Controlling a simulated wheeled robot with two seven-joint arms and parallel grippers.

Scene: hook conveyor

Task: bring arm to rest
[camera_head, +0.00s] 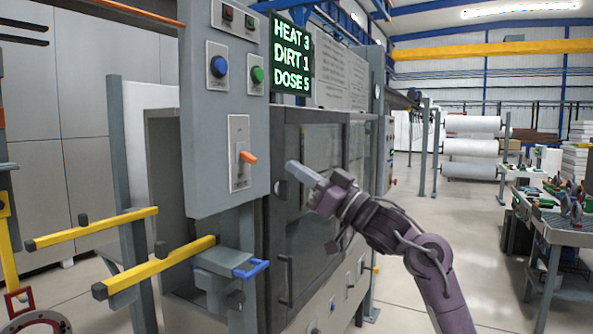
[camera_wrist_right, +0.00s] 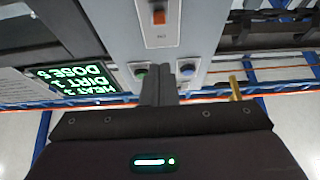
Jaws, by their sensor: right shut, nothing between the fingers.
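My right arm comes in from the right in the head view, and my right gripper (camera_head: 303,176) points left toward the grey control panel. Its fingers are together with nothing between them. In the wrist view the closed fingers of my right gripper (camera_wrist_right: 170,84) lie in front of the panel's lower part as seen there. The gripper appears in front of the machine's dark door and to the right of the orange lever (camera_head: 247,157); I cannot tell whether it touches the panel. My left gripper is not in view.
Yellow bars (camera_head: 160,266) stick out at left. A worktable (camera_head: 566,236) with tools stands at right. Open floor lies between.

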